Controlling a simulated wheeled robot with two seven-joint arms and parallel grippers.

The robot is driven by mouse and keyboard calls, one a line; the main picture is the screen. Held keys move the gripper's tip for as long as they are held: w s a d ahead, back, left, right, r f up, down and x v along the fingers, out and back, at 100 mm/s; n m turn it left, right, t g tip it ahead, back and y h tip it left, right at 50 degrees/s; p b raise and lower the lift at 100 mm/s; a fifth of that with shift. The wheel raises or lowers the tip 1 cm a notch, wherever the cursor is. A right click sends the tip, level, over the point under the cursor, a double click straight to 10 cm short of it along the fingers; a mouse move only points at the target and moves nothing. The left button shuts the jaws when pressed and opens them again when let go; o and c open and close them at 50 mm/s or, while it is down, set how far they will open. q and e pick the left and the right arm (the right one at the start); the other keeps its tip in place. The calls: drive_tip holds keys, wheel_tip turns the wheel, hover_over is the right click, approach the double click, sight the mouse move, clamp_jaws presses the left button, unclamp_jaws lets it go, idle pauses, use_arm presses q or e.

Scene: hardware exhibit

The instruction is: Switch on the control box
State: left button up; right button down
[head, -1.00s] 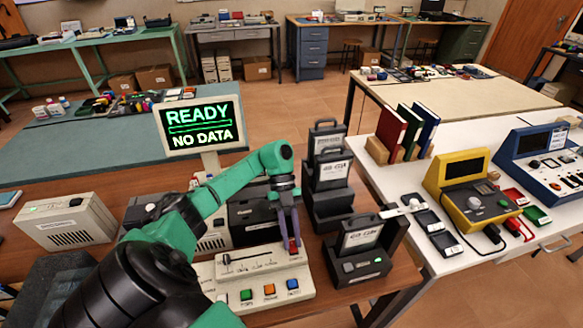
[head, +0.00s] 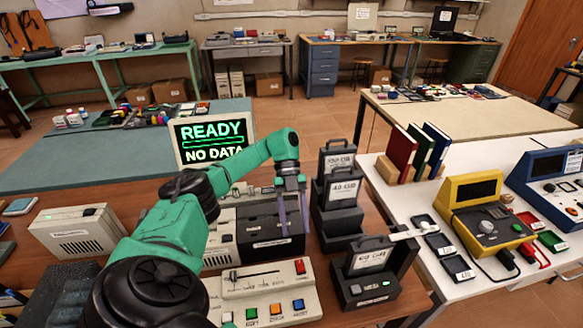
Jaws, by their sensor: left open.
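The control box (head: 265,290) is a beige panel on the wooden bench, with a slider on top, a row of coloured buttons and a red switch (head: 300,267) at its upper right corner. My left gripper (head: 293,232) comes in from the left, pointing down. Its two fingers are apart with nothing between them, and its tips appear above and behind the red switch, clear of it. My left arm covers the left part of the box. My right gripper is not in view.
A black device (head: 270,232) sits behind the control box. Black cartridge holders (head: 338,205) stand right of the gripper, with another dark unit (head: 366,285) in front. A beige vented box (head: 75,230) is at left. A white table (head: 460,180) with a yellow console (head: 485,215) is at right.

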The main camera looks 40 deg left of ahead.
use_arm(q)
drive_tip(key=p+v, duration=0.2)
drive_tip(key=v, duration=0.2)
drive_tip(key=shift+r, duration=0.3)
drive_tip(key=shift+w+r+p, duration=0.1)
drive_tip(key=shift+r+p, duration=0.05)
drive_tip(key=shift+p, duration=0.45)
drive_tip(key=shift+w+a+r+p, duration=0.15)
drive_tip(key=shift+a+r+p, duration=0.05)
drive_tip(key=shift+a+p, duration=0.1)
drive_tip(key=shift+w+a+r, duration=0.25)
drive_tip(key=shift+a+r, duration=0.05)
drive_tip(key=shift+a, duration=0.15)
